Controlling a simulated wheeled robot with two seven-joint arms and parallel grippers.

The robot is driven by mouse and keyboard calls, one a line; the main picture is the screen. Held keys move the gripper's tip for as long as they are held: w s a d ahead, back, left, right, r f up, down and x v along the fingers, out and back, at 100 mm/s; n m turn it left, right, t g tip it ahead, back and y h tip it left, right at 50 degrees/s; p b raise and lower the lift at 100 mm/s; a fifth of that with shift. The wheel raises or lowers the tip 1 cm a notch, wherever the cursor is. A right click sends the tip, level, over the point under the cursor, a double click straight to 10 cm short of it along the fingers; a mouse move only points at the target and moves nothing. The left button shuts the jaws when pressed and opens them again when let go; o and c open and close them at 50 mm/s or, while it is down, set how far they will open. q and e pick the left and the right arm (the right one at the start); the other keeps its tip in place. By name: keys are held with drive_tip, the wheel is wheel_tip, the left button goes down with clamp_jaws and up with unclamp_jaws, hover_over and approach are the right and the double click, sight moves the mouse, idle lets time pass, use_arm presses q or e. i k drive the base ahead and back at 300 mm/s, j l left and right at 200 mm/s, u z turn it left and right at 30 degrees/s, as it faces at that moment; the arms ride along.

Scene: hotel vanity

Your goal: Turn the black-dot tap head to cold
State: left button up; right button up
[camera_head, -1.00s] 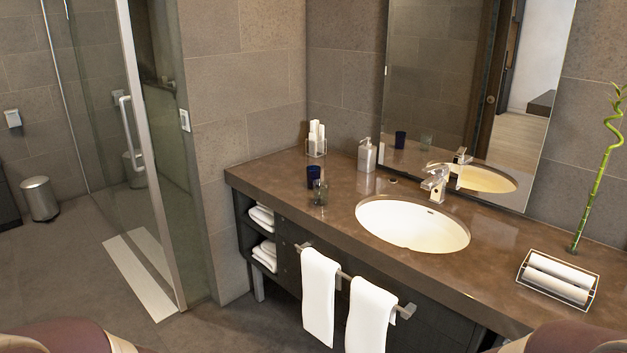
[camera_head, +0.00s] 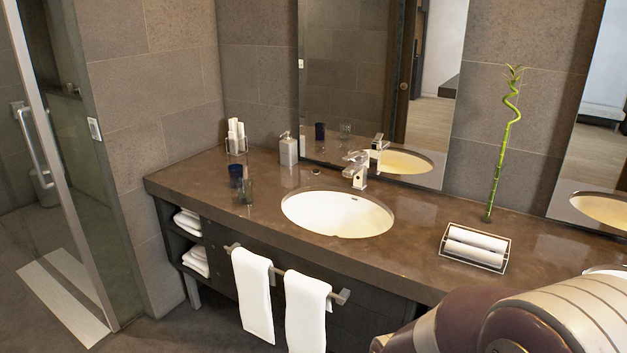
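A chrome tap (camera_head: 357,170) stands on the brown vanity counter behind the white oval basin (camera_head: 337,214). Its lever head sits on top and points to the left and toward the front. A small dark spot shows on the tap body; I cannot tell whether it is the black dot. The tap's reflection shows in the mirror behind it. My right arm shows at the lower right, in front of the counter, but its gripper is out of view. My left gripper is not in view.
A soap dispenser (camera_head: 288,149), a dark blue cup (camera_head: 236,174) and a glass (camera_head: 245,190) stand left of the basin. A towel rack (camera_head: 474,247) and a bamboo stalk (camera_head: 499,150) are on the right. White towels (camera_head: 253,293) hang on the front rail.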

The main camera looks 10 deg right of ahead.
sight(362, 159)
drive_tip(key=i+z, duration=0.15)
drive_tip(key=z, duration=0.3)
drive_tip(key=i+z, duration=0.1)
drive_tip(key=z, duration=0.3)
drive_tip(key=i+j+z, duration=0.15)
drive_tip(key=z, duration=0.3)
drive_tip(key=i+j+z, duration=0.1)
drive_tip(key=z, duration=0.3)
drive_tip(key=j+z, duration=0.15)
drive_tip(key=z, duration=0.3)
drive_tip(key=i, duration=0.05)
